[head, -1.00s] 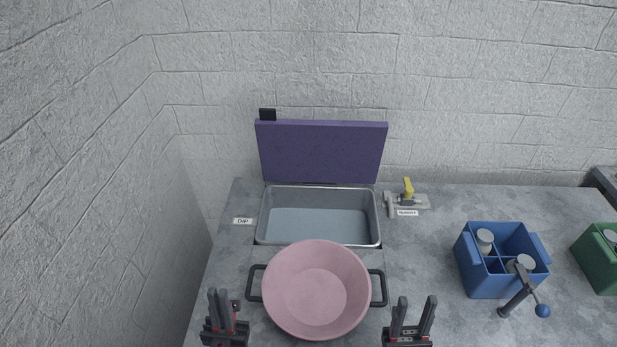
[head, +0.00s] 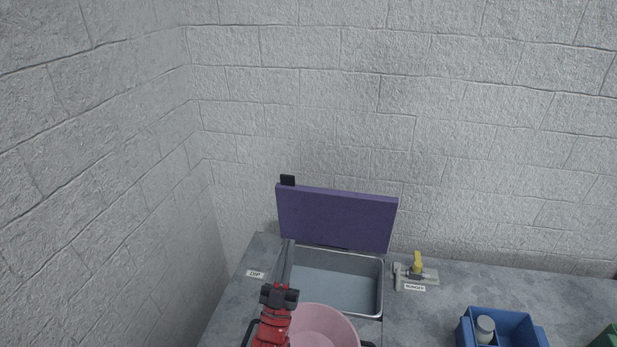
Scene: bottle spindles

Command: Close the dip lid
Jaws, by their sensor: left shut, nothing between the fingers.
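The dip lid (head: 336,218) is a purple panel standing open and nearly upright at the back of the dip basin. A small black tab (head: 287,180) sticks up at its top left corner. The dip basin (head: 345,283) is a grey metal tray set in the counter, with a "DIP" label (head: 256,274) to its left. My left gripper (head: 287,246) is shut and empty. It reaches over the basin's left side, its fingertips in front of the lid's lower left part; I cannot tell whether they touch it. My right gripper is out of view.
A pink bowl (head: 325,326) stands in front of the basin, partly hidden by my left arm. A yellow-handled valve (head: 417,265) is right of the basin. A blue crate (head: 512,326) with a bottle (head: 485,326) stands farther right. Walls rise behind and at left.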

